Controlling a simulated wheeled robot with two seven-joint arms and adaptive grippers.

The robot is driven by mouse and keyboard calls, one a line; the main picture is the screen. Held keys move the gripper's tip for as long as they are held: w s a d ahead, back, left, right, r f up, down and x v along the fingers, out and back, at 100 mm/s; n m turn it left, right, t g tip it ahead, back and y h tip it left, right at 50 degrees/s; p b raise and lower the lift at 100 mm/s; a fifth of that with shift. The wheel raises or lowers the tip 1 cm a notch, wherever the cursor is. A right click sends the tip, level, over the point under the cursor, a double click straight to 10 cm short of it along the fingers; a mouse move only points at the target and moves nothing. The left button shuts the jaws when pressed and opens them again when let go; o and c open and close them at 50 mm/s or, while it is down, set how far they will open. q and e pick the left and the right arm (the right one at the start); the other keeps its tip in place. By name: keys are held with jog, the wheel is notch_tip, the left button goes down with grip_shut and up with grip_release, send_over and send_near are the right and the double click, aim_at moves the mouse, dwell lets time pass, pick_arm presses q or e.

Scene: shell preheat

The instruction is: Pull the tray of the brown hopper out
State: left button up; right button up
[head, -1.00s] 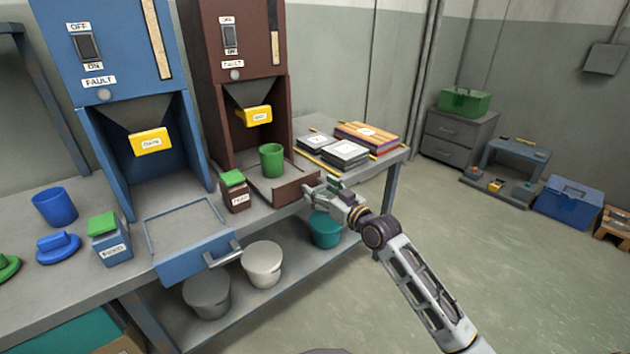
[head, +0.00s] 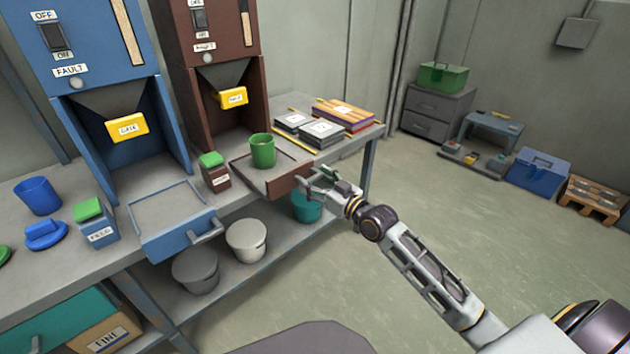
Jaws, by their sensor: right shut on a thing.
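The brown hopper (head: 196,100) stands on the bench with a yellow gate (head: 233,98) under its chute. Its brown tray (head: 281,186) sticks out from its base toward the bench's front edge. A green cup (head: 263,150) stands upright on the tray. My right gripper (head: 312,181) is at the right part of the tray's front panel and is shut on what appears to be the tray's handle, which the fingers mostly hide. My left gripper is not in view.
The blue hopper (head: 67,131) has its own tray (head: 180,241) pulled out. A small brown green-lidded box (head: 215,172) stands close left of the brown tray. Black cases (head: 323,131) lie to its right. Buckets (head: 246,239) sit on the lower shelf. The floor in front is clear.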

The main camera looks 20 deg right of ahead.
jog(key=o, duration=1.1)
jog(key=shift+s+f, duration=0.1)
jog(key=shift+f, duration=0.05)
jog(key=o, duration=0.3)
jog(key=shift+s+d, duration=0.1)
jog(key=shift+s, duration=0.1)
jog(key=shift+o, duration=0.2)
jog(key=shift+w, duration=0.1)
jog(key=v, duration=1.2)
dwell(0.3)
